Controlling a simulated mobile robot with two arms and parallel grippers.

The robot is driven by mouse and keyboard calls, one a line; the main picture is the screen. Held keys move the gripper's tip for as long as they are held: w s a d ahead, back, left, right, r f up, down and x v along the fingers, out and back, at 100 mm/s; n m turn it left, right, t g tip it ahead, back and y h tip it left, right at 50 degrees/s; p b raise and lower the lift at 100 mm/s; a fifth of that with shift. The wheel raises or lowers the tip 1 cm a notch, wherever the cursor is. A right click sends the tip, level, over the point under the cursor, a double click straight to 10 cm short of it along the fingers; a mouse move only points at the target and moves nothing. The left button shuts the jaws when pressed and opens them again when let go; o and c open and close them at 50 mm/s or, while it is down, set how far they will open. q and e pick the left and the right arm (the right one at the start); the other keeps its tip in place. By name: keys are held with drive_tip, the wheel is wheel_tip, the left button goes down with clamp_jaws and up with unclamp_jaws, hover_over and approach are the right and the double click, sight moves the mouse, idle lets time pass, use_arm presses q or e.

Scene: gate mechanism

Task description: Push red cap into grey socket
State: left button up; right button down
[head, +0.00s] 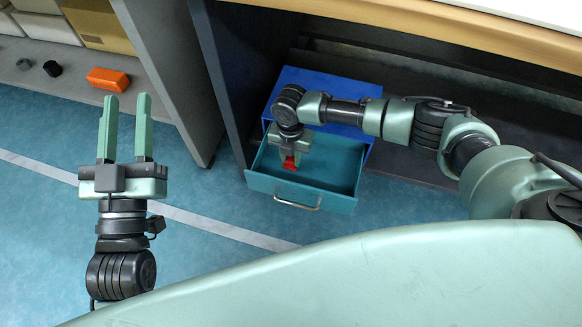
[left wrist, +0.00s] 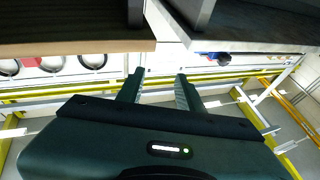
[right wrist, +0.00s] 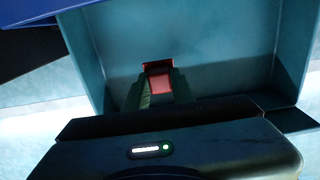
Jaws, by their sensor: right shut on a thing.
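A red piece, which looks like the red cap (head: 290,162), is between the fingers of my right gripper (head: 289,158). The gripper is shut on it and points down into an open teal drawer (head: 335,200). In the right wrist view the red cap (right wrist: 158,78) shows between the fingertips, in front of the drawer's inner wall; whether it touches the drawer floor is unclear. My left gripper (head: 125,97) is open and empty above the blue floor; its spread fingers also show in the left wrist view (left wrist: 158,76). I cannot make out a grey socket for certain.
The drawer extends from a blue cabinet (head: 320,90) under a counter. An orange block (head: 108,79) and a black piece (head: 52,68) lie on a low shelf at upper left. A grey upright panel (head: 170,75) stands between. Open floor lies around my left gripper.

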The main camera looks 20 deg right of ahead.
drive_tip(key=shift+r+p, duration=0.35)
drive_tip(key=shift+r, duration=0.05)
drive_tip(key=shift+r+p, duration=0.8)
use_arm(q)
wheel_tip(320, 180, down, 12)
drive_tip(key=a+g+y, duration=0.1)
drive_tip(key=g+y, duration=0.1)
drive_tip(key=g, duration=0.5)
drive_tip(key=shift+s+a+y, duration=0.15)
drive_tip(key=shift+a+y, duration=0.25)
use_arm(e)
drive_tip(key=shift+r, duration=0.1)
